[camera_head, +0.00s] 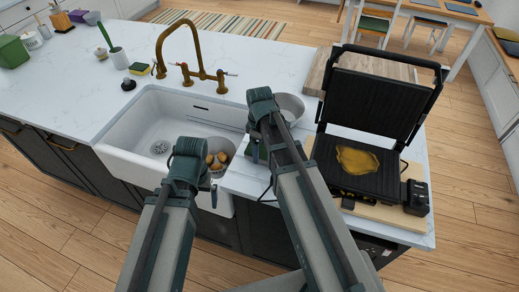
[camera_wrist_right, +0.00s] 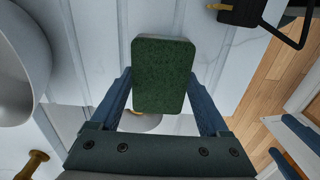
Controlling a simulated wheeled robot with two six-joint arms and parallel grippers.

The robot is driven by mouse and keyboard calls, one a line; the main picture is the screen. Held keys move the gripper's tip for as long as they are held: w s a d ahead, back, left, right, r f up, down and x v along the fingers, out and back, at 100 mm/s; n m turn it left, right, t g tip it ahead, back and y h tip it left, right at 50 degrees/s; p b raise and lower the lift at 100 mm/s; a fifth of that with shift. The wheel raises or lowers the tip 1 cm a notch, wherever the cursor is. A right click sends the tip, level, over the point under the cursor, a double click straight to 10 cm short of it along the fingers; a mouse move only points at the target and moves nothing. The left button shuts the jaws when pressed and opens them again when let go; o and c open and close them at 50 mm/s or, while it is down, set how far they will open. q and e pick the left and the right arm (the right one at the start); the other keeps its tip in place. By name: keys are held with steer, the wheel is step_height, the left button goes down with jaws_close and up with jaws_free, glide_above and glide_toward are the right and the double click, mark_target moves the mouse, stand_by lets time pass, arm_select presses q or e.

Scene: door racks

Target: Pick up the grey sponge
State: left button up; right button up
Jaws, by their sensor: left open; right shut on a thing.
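My right gripper (camera_wrist_right: 160,84) is shut on a sponge (camera_wrist_right: 163,70), with a finger at each side of it. The sponge shows a dark green scouring face and a thin pale grey edge in the right wrist view. In the head view my right gripper (camera_head: 256,128) is over the counter right of the sink, and a bit of green shows beneath it. My left gripper (camera_head: 185,162) is open over the front of the sink; its fingers are mostly hidden by the wrist. Another sponge, yellow and green (camera_head: 140,69), lies behind the sink.
A white sink (camera_head: 130,135) with a brass tap (camera_head: 180,45) lies at left. A bowl with brown round things (camera_head: 217,160) is beside my left gripper. A metal bowl (camera_head: 291,106) and an open grill (camera_head: 375,110) stand right of my right gripper. The left counter has free room.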

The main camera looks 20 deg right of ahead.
mark_target(260, 150)
step_height(260, 150, up, 8)
steer(key=p, duration=0.7)
steer(key=shift+r, duration=0.15)
arm_select(q)
step_height(260, 150, up, 8)
steer(key=shift+r, duration=0.15)
